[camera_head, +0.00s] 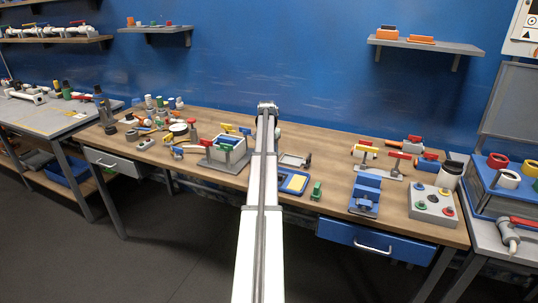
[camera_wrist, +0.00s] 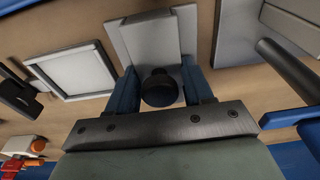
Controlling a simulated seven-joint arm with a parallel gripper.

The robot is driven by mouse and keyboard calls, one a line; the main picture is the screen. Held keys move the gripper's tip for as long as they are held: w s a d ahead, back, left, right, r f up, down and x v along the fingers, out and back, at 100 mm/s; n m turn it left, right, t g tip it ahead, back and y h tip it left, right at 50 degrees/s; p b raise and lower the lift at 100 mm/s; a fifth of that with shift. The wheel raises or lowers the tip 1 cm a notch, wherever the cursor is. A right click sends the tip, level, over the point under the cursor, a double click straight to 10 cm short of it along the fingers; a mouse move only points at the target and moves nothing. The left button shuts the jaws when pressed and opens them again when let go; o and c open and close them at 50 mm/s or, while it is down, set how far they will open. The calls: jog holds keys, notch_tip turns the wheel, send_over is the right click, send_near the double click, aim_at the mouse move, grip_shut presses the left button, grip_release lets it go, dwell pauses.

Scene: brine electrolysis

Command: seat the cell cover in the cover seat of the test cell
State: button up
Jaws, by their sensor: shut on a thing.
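The cell cover (camera_wrist: 150,40) is a light grey stepped plate with a round black knob, seen in the wrist view. My gripper (camera_wrist: 159,82) has its two blue fingers shut on either side of the knob. In the head view my arm hides the gripper and the cover. A grey open box on a dark base, left of my arm, looks like the test cell (camera_head: 228,153); blue and yellow parts show at its top. Part of a grey block (camera_wrist: 290,25) at the right of the wrist view may be the same cell. I cannot make out the cover seat.
A white-framed tray (camera_wrist: 72,72) lies left of the cover in the wrist view. A blue fixture (camera_head: 365,193) stands farther right, with clear table between.

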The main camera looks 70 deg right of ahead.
jog(key=shift+c, duration=1.2)
jog(key=shift+r, duration=0.1)
notch_tip(320, 180, up, 17)
jog(key=w+a+r+n+t+y, duration=0.1)
jog(key=w+a+n, duration=0.3)
jog(key=w+n, duration=0.45)
jog(key=w+a+n, duration=0.5)
jog(key=w+n, duration=0.3)
jog(key=n, duration=0.1)
jog(key=shift+n, duration=0.25)
jog(key=shift+d+f, duration=0.15)
jog(key=shift+f, duration=4.65)
jog(key=shift+f, duration=0.1)
